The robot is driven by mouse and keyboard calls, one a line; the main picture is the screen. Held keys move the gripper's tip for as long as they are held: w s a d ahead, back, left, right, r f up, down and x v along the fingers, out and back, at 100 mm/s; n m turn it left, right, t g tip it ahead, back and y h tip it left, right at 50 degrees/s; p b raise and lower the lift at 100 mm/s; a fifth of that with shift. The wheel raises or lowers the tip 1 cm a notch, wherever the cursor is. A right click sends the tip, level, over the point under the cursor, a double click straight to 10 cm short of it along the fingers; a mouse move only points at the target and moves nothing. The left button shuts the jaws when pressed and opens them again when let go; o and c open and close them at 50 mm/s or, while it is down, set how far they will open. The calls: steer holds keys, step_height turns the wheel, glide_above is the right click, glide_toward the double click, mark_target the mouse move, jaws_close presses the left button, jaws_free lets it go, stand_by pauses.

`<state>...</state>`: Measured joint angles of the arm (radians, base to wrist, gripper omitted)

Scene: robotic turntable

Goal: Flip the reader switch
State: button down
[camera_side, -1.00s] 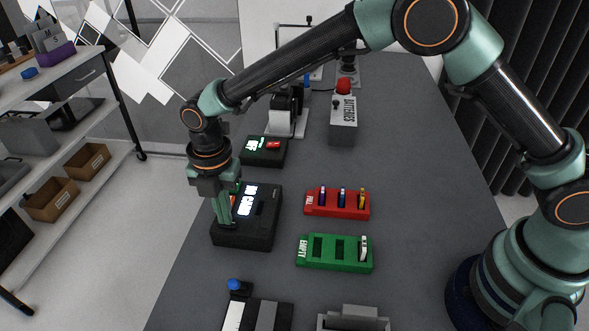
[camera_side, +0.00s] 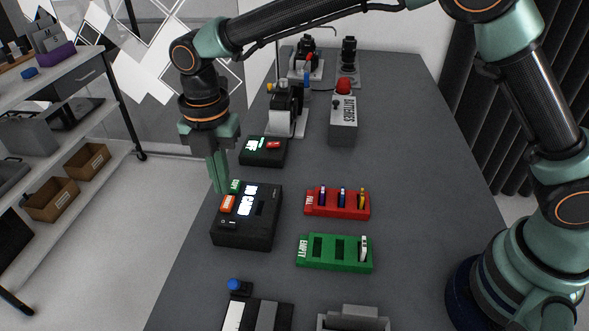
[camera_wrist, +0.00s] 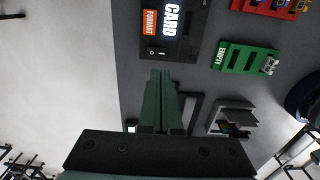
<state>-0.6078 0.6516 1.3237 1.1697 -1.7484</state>
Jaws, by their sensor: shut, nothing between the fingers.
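The reader (camera_side: 262,226) is a black box on the table with a lit display (camera_side: 246,200), which shows the word CARD in the wrist view (camera_wrist: 170,18). My gripper (camera_side: 221,190) is shut and empty, pointing down, apparently above the reader's far-left corner.
A red tray (camera_side: 337,211) with several cards and a green tray (camera_side: 320,265) with one white card lie right of the reader. A smaller black box (camera_side: 262,160) stands behind it. A grey batteries box (camera_side: 342,134) stands farther back.

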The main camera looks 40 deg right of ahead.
step_height(320, 180, up, 6)
glide_above(223, 221)
steer(key=s+d, duration=0.1)
steer(key=shift+s+f, duration=0.15)
steer(key=shift+w+a, duration=0.45)
steer(key=shift+w, duration=0.15)
steer(key=shift+f, duration=0.1)
step_height(223, 221, down, 14)
steer(key=shift+r, duration=0.1)
stand_by(0.4)
